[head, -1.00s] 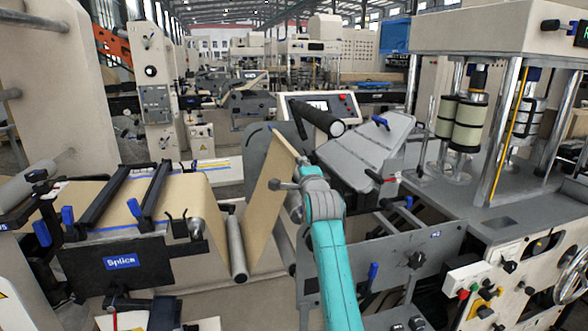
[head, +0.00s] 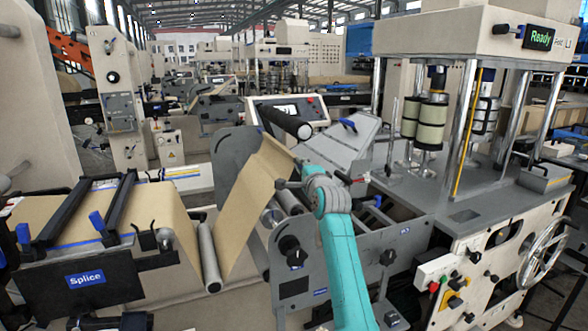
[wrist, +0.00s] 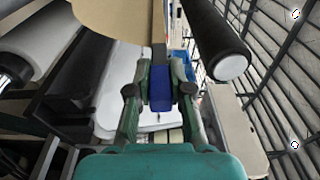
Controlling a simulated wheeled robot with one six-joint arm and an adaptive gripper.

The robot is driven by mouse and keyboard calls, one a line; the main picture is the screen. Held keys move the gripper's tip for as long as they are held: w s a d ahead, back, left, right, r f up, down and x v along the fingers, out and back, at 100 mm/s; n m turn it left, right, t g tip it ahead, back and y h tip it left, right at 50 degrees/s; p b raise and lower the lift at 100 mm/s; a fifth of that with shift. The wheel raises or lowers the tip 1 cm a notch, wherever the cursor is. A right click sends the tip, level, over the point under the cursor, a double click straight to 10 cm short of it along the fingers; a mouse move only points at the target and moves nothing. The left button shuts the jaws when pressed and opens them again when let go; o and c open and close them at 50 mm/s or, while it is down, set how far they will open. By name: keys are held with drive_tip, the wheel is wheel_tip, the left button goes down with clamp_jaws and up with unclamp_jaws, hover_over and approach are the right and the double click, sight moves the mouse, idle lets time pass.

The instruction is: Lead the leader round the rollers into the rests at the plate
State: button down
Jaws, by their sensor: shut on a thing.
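The leader, a tan kraft sheet (head: 243,205), rises in a slanted band from the steel roller (head: 209,258) beside the splice table to my gripper. In the wrist view, my gripper (wrist: 160,92) is shut on a blue tab (wrist: 160,80) at the end of a dark bar, with the kraft sheet (wrist: 108,18) beyond it. In the head view, its fingertips are hard to make out. A black roller (head: 284,122) is just behind the sheet's top edge; it also shows in the wrist view (wrist: 215,42). A grey sloped plate (head: 335,152) lies to the right; I cannot make out its rests.
The splice table (head: 85,280) with black clamp bars is at left. A grey side panel (head: 350,245) with knobs stands close around my arm.

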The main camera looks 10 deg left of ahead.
drive_tip(key=w+d, duration=0.2)
drive_tip(key=d, duration=0.1)
drive_tip(key=shift+d, duration=0.3)
wheel_tip(320, 180, down, 6)
drive_tip(key=w+d, duration=0.1)
drive_tip(key=d, duration=0.1)
drive_tip(key=shift+w+d, duration=0.15)
drive_tip(key=shift+d, duration=0.05)
idle(0.5)
drive_tip(key=shift+f, duration=0.1)
idle(0.5)
drive_tip(key=shift+f, duration=1.35)
